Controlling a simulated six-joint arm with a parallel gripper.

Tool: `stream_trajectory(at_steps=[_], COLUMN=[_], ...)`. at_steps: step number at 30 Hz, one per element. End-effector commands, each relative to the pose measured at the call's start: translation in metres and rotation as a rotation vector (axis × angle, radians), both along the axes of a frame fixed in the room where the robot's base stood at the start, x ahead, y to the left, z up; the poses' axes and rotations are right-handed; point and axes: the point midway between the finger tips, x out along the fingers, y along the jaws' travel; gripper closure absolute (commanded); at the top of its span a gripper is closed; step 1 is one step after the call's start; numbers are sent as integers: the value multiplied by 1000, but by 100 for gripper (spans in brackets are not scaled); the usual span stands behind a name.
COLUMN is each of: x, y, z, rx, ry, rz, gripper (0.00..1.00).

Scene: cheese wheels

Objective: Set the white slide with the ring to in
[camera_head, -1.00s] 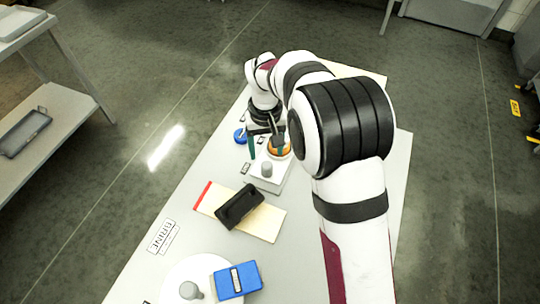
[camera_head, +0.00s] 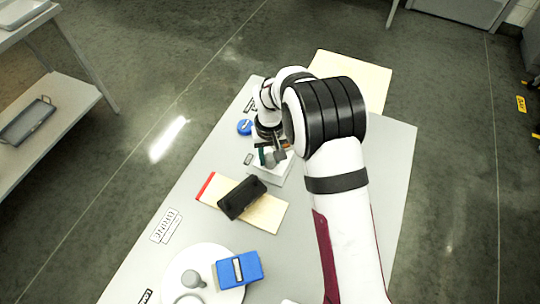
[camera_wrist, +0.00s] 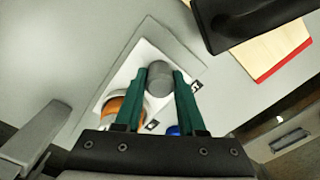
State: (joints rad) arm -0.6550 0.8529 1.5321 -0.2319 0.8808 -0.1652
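A pale slide plate (camera_head: 264,172) lies at the far part of the table, and it also shows in the wrist view (camera_wrist: 185,52). A grey round knob (camera_wrist: 160,78) stands on it. An orange-and-white round piece (camera_wrist: 117,107) is beside the knob, partly hidden behind a finger. My gripper (camera_wrist: 161,74) points down over the plate with its two green fingers apart, one on each side of the knob. Contact with the knob cannot be made out. In the head view my gripper (camera_head: 267,154) and wrist hide part of the plate. No ring on the slide can be clearly made out.
A black block (camera_head: 241,197) lies on a cream board (camera_head: 264,213) with a red edge, near the plate. A blue box (camera_head: 239,269) and a grey knob (camera_head: 193,279) are on a white disc (camera_head: 172,276). A blue round item (camera_head: 245,127) lies beyond.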

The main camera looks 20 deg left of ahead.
Motion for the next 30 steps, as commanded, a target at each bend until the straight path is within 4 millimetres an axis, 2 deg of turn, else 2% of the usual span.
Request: stream_trajectory(at_steps=[1,3,4,30], x=[0,0,0,0], y=[0,0,0,0], z=[0,0,0,1], rx=[0,0,0,0], ry=[0,0,0,0], rz=[0,0,0,0], gripper=[87,99,100,100])
